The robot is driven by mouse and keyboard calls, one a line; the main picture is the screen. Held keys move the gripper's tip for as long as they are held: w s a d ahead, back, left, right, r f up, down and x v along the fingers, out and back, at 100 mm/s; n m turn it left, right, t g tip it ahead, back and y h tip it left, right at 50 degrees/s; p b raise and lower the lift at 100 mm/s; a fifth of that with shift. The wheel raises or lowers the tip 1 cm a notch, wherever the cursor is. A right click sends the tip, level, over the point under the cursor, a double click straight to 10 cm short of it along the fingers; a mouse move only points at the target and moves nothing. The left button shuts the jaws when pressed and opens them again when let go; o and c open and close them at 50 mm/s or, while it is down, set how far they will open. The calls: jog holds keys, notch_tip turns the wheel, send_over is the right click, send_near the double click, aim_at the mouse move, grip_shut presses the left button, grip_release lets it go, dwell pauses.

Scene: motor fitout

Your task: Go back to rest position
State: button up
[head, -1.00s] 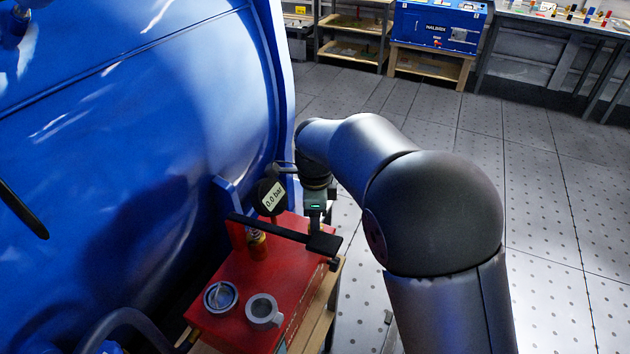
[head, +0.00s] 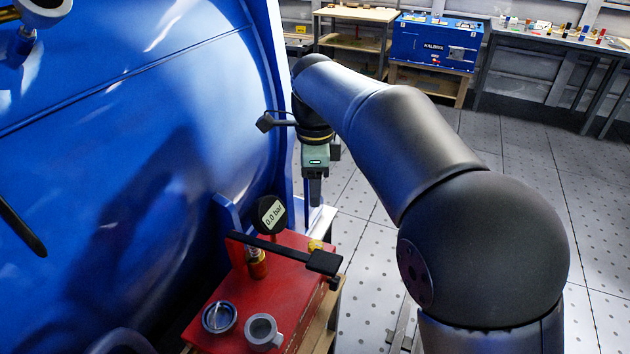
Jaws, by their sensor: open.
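My gripper (head: 316,190) hangs from my dark arm in the head view, pointing down. It is above and behind the red box (head: 285,293), apart from it. Its jaws are open and nothing shows between them, though the fingers are seen nearly edge-on. A black bar handle (head: 285,254) lies across the top of the red box, and a round gauge (head: 271,214) reading 0.0 bar stands at its back left.
A large blue cylindrical body (head: 150,150) fills the left side, close to my gripper. A grey cup (head: 263,332) and a round fitting (head: 219,316) sit on the red box. A blue case (head: 433,42) and a bench (head: 560,36) stand far back. The floor at right is clear.

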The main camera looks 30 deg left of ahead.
dwell(0.3)
jog(key=d+f+n, duration=0.2)
jog(key=d+n, duration=0.4)
jog(key=d, duration=2.2)
jog(key=s+d+f+n, duration=0.3)
jog(key=s+d+f, duration=0.1)
jog(key=s+d, duration=0.3)
jog(key=s+d+f+n, duration=0.2)
jog(key=s+d+f, duration=0.2)
jog(key=s+d, duration=0.3)
jog(key=shift+d+n, duration=0.4)
jog(key=shift+d, duration=0.35)
jog(key=shift+w, duration=0.1)
